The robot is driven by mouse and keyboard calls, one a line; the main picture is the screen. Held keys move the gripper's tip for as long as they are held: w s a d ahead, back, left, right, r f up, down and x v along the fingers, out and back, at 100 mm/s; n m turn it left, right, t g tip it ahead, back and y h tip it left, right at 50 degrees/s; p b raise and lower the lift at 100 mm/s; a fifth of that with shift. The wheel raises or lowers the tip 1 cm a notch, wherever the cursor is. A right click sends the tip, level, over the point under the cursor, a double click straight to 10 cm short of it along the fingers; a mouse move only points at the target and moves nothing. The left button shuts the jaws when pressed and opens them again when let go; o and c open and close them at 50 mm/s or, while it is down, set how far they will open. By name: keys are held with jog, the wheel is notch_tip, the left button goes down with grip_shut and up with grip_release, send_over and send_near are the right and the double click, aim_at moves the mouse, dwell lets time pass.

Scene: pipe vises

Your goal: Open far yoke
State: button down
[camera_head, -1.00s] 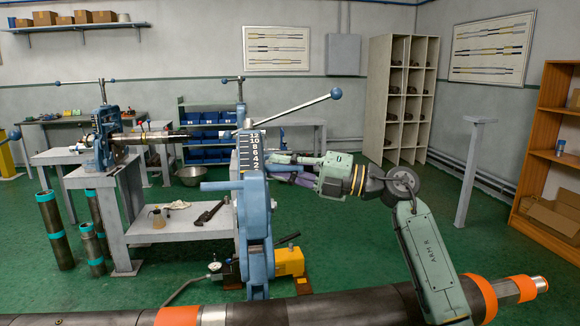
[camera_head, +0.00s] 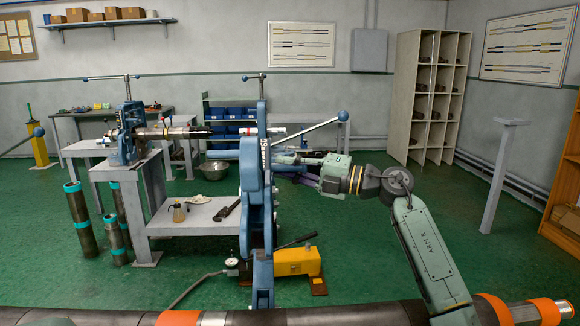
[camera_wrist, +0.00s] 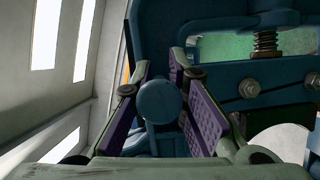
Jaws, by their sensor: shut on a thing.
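A tall blue vise yoke (camera_head: 254,190) stands in the middle of the head view, seen almost edge-on. A lever with a blue ball end slopes up to the right from its upper part. My gripper (camera_head: 284,160) reaches the right side of this yoke from the right. In the wrist view, a blue ball knob (camera_wrist: 158,101) sits between the purple-padded fingers of my gripper (camera_wrist: 160,84), which is shut on it. Blue ironwork with bolts and a spring lies just beyond. The head view hides the gripped knob. Another blue vise (camera_head: 128,135) stands on a bench at the back left.
A long dark pipe (camera_head: 340,312) with orange bands crosses the front edge. A yellow pump (camera_head: 297,262) and a gauge (camera_head: 233,263) stand on the floor near the yoke. A grey bench (camera_head: 195,228) stands to the left. The green floor is clear at right, before a grey post (camera_head: 500,170).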

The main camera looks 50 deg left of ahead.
jog(key=shift+f, duration=0.3)
jog(key=c, duration=1.8)
grip_release()
jog(key=shift+o, duration=1.2)
jog(key=shift+r, duration=0.1)
jog(key=r+v, duration=0.1)
jog(key=v, duration=1.1)
jog(key=shift+f, duration=0.4)
jog(key=shift+w, duration=0.1)
